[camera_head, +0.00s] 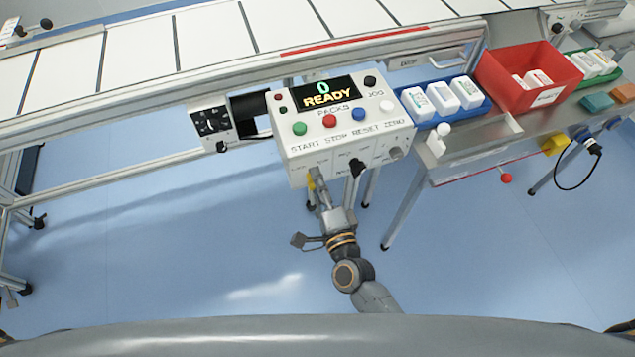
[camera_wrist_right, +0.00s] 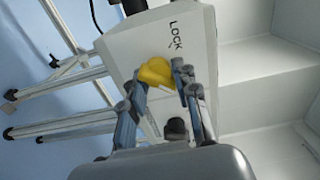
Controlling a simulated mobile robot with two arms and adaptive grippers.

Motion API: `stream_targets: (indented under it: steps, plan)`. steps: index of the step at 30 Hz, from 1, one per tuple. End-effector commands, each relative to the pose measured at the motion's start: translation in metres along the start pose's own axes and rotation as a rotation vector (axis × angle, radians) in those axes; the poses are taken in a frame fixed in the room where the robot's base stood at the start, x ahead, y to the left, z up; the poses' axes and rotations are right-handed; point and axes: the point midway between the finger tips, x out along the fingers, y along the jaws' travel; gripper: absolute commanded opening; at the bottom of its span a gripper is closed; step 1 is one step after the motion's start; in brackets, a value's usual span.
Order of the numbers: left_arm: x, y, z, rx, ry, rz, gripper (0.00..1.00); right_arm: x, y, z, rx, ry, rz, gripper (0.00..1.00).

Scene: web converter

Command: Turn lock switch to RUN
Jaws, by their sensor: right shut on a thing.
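The control box (camera_head: 340,128) has a display reading 0 READY, with START, STOP, RESET and ZERO buttons. In the head view my right gripper (camera_head: 318,184) reaches the lower left of the box's front. The RUN marking cannot be read. My left gripper is not in view.
A black knob (camera_head: 356,167) and a grey knob (camera_head: 395,153) sit right of my gripper on the same face. A conveyor (camera_head: 200,50) runs behind the box. A blue tray (camera_head: 447,112) and a red bin (camera_head: 528,78) stand on the right-hand table. The floor in front is clear.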

Motion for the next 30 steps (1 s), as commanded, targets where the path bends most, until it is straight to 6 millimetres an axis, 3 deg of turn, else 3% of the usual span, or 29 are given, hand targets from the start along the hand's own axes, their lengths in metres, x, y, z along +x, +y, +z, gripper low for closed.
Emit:
stream_targets:
  steps: [18, 19, 21, 30]
  plan:
    - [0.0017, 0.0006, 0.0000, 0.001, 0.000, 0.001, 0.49, -0.0010, 0.0025, -0.0002, 0.042, 0.000, 0.005, 0.00]
    - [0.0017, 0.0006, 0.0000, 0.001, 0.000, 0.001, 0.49, -0.0010, 0.0025, -0.0002, 0.042, 0.000, 0.005, 0.37]
    - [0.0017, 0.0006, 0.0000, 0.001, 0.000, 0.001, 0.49, -0.0009, 0.0024, -0.0002, 0.041, 0.000, 0.005, 0.51]
    - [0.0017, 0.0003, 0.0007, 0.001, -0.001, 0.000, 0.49, -0.0008, 0.0011, 0.0000, 0.038, 0.000, 0.002, 0.52]
